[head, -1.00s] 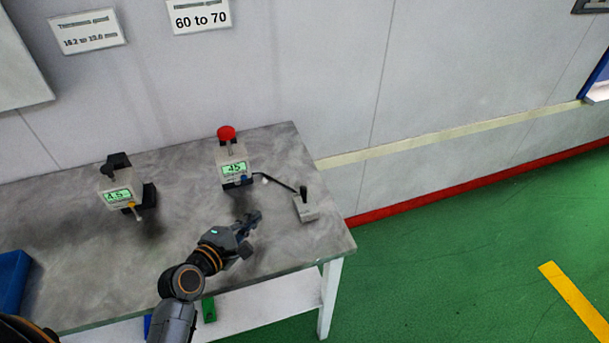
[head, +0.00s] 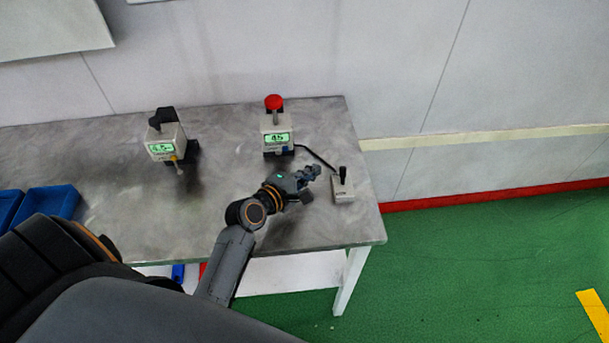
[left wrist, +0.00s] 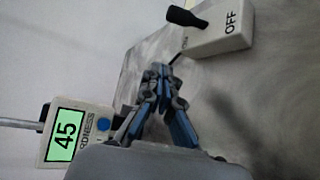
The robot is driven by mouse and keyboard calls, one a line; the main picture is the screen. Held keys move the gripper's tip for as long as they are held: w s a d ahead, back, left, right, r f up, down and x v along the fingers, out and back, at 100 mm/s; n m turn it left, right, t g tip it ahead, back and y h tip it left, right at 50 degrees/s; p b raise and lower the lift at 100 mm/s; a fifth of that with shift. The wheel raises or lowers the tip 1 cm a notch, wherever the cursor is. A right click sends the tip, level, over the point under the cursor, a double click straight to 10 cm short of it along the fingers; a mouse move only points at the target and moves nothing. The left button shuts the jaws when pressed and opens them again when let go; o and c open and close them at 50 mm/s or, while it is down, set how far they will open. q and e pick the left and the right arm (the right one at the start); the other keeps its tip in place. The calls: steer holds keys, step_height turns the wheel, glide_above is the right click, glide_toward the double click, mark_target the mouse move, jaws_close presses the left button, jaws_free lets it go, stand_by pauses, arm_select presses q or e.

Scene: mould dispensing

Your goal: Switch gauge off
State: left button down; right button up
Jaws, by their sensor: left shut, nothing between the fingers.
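The hardness gauge (head: 277,138) with a red knob stands on the table; its green display reads 45. It also shows at the left of the left wrist view (left wrist: 85,128). A cable runs from its side towards a small light switch box (head: 343,190) with a black lever. In the left wrist view the switch box (left wrist: 222,38) is at the top, its lever pointing left and "OFF" printed on its right part. My left gripper (head: 317,171) is shut and empty, just left of the switch box in the head view. Its fingertips (left wrist: 160,72) appear apart from the box. My right gripper is out of view.
A second gauge (head: 166,145) with a black top stands further left on the grey table (head: 225,125). Blue bins (head: 50,203) are at the table's left. A wall is behind. The table's right edge is close beyond the switch box, with green floor past it.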

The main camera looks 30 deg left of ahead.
mark_target(343, 176)
arm_select(q)
steer(key=x, duration=0.5)
steer(key=shift+d+r+p, duration=0.2)
steer(key=shift+r+p, duration=0.05)
steer(key=shift+p, duration=0.05)
steer(key=s+d+p, duration=0.1)
steer(key=s+d+r, duration=0.1)
steer(key=shift+d+p, duration=0.25)
steer(key=shift+p, duration=0.1)
steer(key=shift+s+d+r, duration=0.1)
steer(key=shift+d, duration=0.15)
